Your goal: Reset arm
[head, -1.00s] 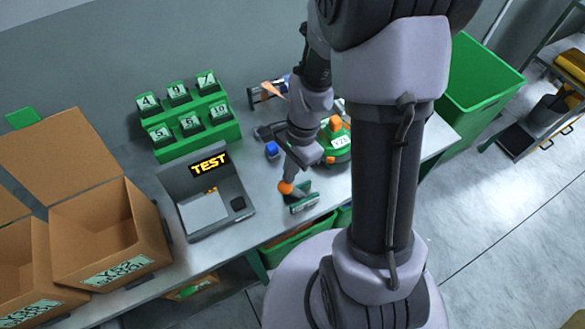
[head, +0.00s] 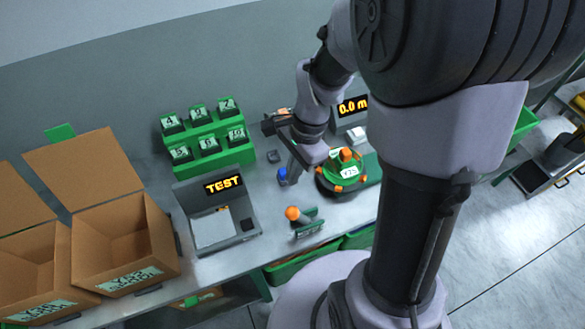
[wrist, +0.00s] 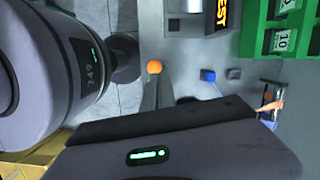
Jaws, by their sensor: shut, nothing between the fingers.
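My gripper (head: 291,164) hangs at the end of my bent arm above the bench, in the head view. Its fingers are small there, and they look shut and empty. It is above and behind the orange-knobbed stand (head: 292,213), clear of it. In the wrist view the orange knob (wrist: 154,67) shows beyond the dark gripper body (wrist: 150,150). A blue block (head: 282,174) lies close to the gripper in the picture; whether they touch cannot be told.
A round green device (head: 343,172) with orange knobs stands right of the gripper, before a display reading 0.0 m (head: 353,106). The TEST scale (head: 218,222), a green numbered rack (head: 207,150) and open cardboard boxes (head: 120,235) stand left. Green bins (head: 300,261) sit below the bench.

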